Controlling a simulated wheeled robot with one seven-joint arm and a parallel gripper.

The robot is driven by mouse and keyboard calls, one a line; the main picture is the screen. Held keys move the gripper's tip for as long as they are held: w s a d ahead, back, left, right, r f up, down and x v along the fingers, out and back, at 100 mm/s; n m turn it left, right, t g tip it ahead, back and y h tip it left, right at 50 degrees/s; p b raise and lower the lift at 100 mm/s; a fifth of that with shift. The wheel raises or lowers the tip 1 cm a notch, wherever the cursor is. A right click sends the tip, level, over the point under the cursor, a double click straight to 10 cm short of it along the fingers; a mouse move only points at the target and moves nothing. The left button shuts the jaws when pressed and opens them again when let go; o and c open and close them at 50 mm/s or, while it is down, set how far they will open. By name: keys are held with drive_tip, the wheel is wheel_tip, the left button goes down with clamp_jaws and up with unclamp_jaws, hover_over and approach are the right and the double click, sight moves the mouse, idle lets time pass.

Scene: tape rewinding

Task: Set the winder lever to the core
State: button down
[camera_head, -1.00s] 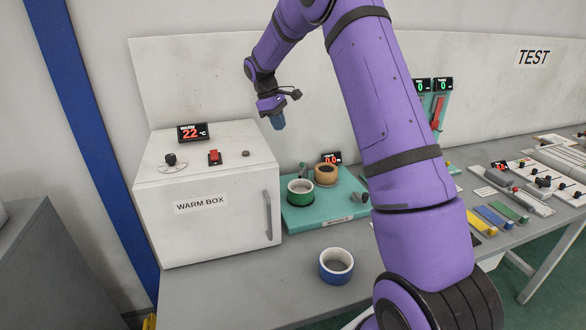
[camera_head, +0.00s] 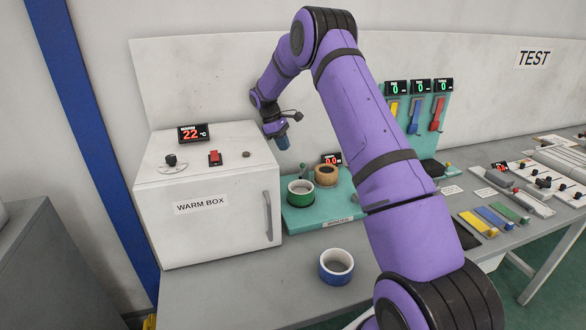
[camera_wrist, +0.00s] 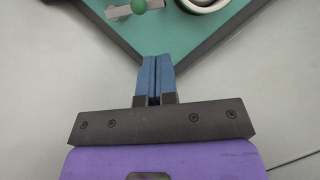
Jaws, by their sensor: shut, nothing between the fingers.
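The winder is a teal plate (camera_head: 312,216) right of the warm box. It bears a green tape roll (camera_head: 300,194) and a tan-brown core (camera_head: 326,175). A small upright lever (camera_head: 304,171) stands behind the green roll. My arm hides the winder's right end.
The warm box (camera_head: 208,200) stands close on the left, its display reading 22. A blue tape roll (camera_head: 336,266) lies on the bench in front of the winder. A teal rack with colored levers (camera_head: 414,115) stands behind my arm. The bench front is mostly clear.

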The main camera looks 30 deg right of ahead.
sight(302, 170)
drive_tip(key=x, duration=1)
drive_tip(key=shift+s+d+n, duration=0.15)
drive_tip(key=shift+s+n, duration=0.35)
drive_tip(key=shift+n, duration=0.2)
idle(0.3)
drive_tip(key=shift+s+d+n+t+h, duration=0.1)
drive_tip(key=shift+s+n+t+h, duration=0.2)
drive_tip(key=shift+n, duration=0.1)
drive_tip(key=n, duration=0.1)
drive_tip(key=s+d+n, duration=0.1)
drive_tip(key=shift+s+d+n+t+h, duration=0.1)
drive_tip(key=shift+s+n+t+h, duration=0.2)
drive_tip(key=shift+n+t, duration=0.1)
drive_tip(key=n, duration=0.1)
drive_tip(key=s+d+n+t, duration=0.1)
drive_tip(key=shift+d+n, duration=0.15)
drive_tip(key=shift+n, duration=0.15)
drive_tip(key=shift+s+d, duration=0.15)
drive_tip(key=shift+d, duration=0.25)
drive_tip(key=shift+r, duration=0.15)
drive_tip(key=s+v, duration=0.1)
drive_tip(key=v, duration=0.9)
drive_tip(key=shift+w+a+r, duration=0.2)
drive_tip(key=shift+w+a, duration=0.05)
drive_tip(key=shift+w, duration=0.25)
